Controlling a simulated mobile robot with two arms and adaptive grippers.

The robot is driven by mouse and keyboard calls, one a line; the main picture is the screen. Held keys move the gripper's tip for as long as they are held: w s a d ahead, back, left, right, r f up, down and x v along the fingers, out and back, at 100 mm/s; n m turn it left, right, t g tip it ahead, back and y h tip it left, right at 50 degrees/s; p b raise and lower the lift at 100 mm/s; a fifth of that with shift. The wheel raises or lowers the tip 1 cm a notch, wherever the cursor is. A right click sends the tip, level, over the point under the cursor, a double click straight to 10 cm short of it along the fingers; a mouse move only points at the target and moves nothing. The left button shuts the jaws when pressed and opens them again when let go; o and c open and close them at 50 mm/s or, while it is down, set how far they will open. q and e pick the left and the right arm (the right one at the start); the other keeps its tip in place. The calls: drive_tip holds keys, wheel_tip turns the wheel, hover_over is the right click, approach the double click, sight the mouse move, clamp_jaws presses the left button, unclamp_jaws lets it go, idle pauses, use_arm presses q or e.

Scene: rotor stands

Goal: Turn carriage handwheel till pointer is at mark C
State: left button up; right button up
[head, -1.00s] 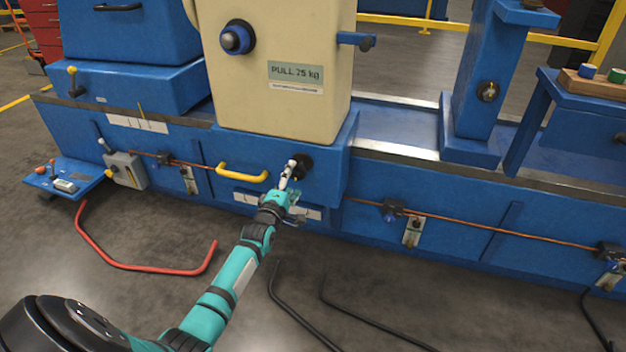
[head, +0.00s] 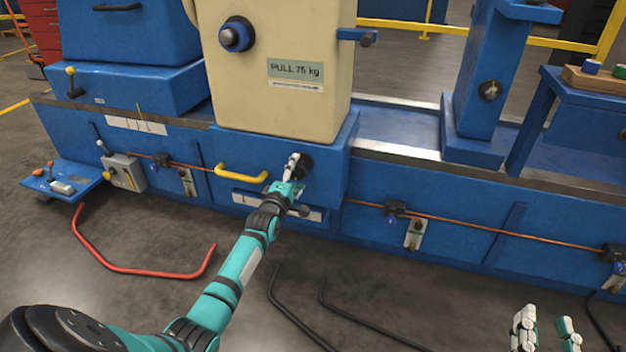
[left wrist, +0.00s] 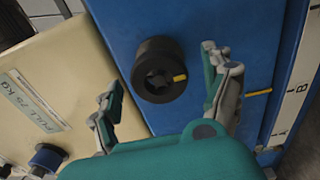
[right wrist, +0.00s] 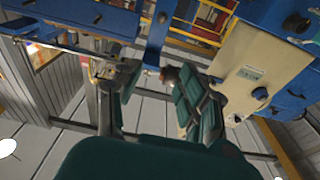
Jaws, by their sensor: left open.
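The carriage handwheel (left wrist: 158,70) is a black round knob with a yellow mark on its rim, on the blue carriage front (head: 335,170). It shows in the head view (head: 306,164), partly behind my left gripper (head: 293,172). In the left wrist view my left gripper (left wrist: 163,82) is open, its fingers apart on either side of the knob and nearer the camera; contact is not visible. The yellow pointer (left wrist: 258,92) points toward a white scale (left wrist: 296,90) with a letter that looks like B. Mark C is not readable. My right gripper (head: 543,328) is open and empty, low at the right.
A yellow handle (head: 240,173) sits left of the handwheel. The cream housing (head: 275,110) rises above it. A copper pipe (head: 490,230) runs along the blue bed. A red bent bar (head: 130,268) and black bars (head: 350,315) lie on the floor.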

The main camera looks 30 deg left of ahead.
drive_tip(key=shift+d+f+g, duration=0.1)
drive_tip(key=shift+f+g, duration=0.4)
drive_tip(key=shift+f, duration=0.3)
